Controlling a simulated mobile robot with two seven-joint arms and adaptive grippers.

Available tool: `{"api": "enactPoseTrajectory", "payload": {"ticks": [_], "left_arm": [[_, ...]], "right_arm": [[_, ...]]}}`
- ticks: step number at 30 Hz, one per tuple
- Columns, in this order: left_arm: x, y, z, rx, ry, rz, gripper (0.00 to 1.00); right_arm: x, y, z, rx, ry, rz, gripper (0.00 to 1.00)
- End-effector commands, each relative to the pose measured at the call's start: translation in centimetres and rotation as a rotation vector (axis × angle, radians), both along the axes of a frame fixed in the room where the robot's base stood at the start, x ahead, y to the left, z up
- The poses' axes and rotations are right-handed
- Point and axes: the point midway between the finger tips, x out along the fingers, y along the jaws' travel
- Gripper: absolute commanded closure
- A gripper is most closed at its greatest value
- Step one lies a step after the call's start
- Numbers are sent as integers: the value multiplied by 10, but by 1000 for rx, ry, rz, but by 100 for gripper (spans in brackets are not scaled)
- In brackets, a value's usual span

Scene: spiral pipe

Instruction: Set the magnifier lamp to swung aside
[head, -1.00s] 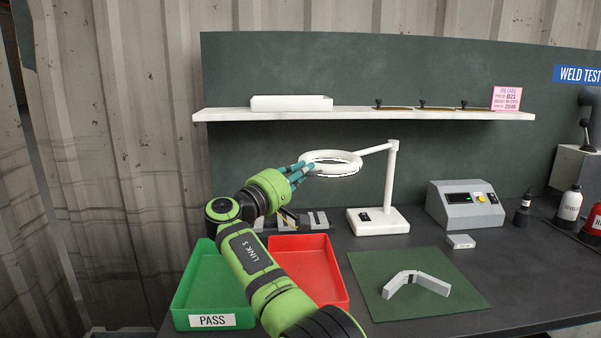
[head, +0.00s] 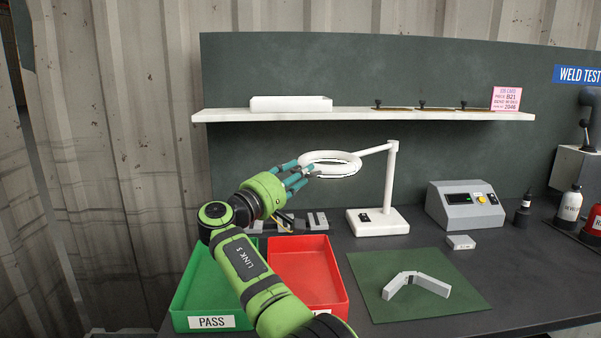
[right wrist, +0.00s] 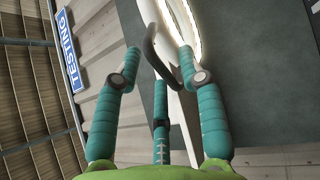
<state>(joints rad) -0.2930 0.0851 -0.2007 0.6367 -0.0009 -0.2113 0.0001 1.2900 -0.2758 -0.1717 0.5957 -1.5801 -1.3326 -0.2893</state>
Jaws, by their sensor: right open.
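The magnifier lamp has a white ring head (head: 345,172) on a horizontal arm, a thin post (head: 390,180) and a white base (head: 378,222) on the bench. Its head points left, lit on the underside. My right gripper (head: 300,172) is at the ring's left edge, its teal fingers spread open. In the right wrist view, the lit ring (right wrist: 184,28) is just beyond the fingertips, and a dark curved handle (right wrist: 152,52) stands between the open fingers (right wrist: 160,75). Whether a finger touches the handle or ring is unclear. My left gripper is out of view.
A green PASS tray (head: 192,300) and a red tray (head: 338,285) lie under my right arm. A green mat (head: 450,300) holds an angled grey part (head: 432,284). A grey meter box (head: 465,210) stands right of the lamp. A white shelf (head: 370,114) runs above.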

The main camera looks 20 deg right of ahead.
Motion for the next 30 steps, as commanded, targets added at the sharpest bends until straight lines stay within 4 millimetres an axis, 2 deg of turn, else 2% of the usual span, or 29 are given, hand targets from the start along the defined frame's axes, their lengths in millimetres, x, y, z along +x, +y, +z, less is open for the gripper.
{"api": "enactPoseTrajectory", "payload": {"ticks": [9, 15, 27, 29, 30], "left_arm": [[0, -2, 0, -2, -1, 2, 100], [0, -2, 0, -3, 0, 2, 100], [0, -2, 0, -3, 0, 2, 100], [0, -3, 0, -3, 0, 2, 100], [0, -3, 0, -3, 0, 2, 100]], "right_arm": [[-33, 58, -12, 1, 1, 6, 60], [-49, 83, -16, 0, 1, 4, 60], [-54, 90, -17, 0, -1, 2, 60], [-54, 90, -18, 1, 0, 2, 80], [-53, 87, -20, 4, 3, 1, 96]]}}
